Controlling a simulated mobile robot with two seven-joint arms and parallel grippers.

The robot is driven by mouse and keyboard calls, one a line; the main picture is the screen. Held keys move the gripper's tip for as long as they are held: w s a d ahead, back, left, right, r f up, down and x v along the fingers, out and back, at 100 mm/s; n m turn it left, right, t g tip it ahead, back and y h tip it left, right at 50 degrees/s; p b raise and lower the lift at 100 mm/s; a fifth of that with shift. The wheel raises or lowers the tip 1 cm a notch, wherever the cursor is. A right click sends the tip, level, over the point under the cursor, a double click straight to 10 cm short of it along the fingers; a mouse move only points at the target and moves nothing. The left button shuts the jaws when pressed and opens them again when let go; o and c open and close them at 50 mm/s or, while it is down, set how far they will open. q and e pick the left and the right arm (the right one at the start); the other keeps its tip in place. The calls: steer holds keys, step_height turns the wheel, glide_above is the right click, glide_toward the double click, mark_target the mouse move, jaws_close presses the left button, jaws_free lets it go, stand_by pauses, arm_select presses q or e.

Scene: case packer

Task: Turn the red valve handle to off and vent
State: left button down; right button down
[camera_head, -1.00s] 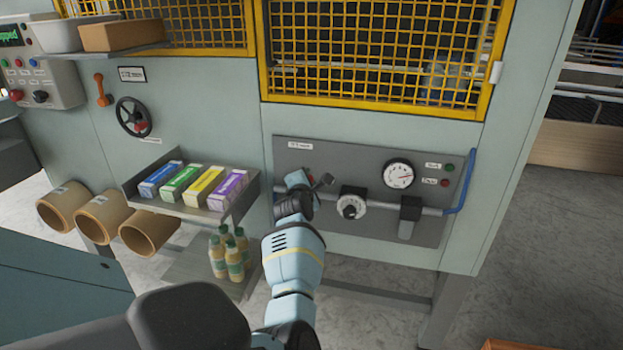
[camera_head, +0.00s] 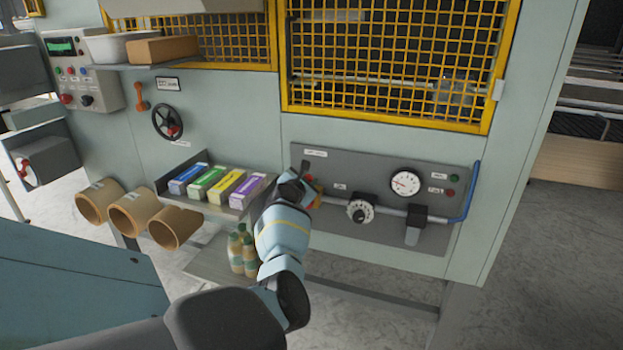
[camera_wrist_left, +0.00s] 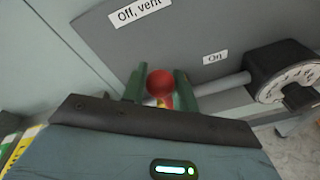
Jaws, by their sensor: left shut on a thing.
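The red valve handle shows in the left wrist view as a round red knob (camera_wrist_left: 160,83) with a red and yellow part below it. My left gripper (camera_wrist_left: 160,92) is shut on it, one green finger on each side. An "Off, vent" label (camera_wrist_left: 139,11) is above and left of the knob; an "On" label (camera_wrist_left: 215,58) is to its right. In the head view my left gripper (camera_head: 311,190) is at the left end of the panel's pipe and hides most of the handle. The handle's exact angle is hard to tell. My right gripper is not in view.
The grey panel (camera_head: 380,240) carries a round dial (camera_head: 360,211), a gauge (camera_head: 405,183) with its needle towards the left, and a blue pipe (camera_head: 474,190). A shelf of coloured boxes (camera_head: 228,184) and several bottles (camera_head: 242,250) stand close left of my arm.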

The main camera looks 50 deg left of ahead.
arm_select(q)
steer(key=shift+a+r, duration=0.15)
steer(key=c, duration=1.2)
jaws_free()
steer(key=shift+s, duration=0.1)
steer(key=shift+o, duration=0.4)
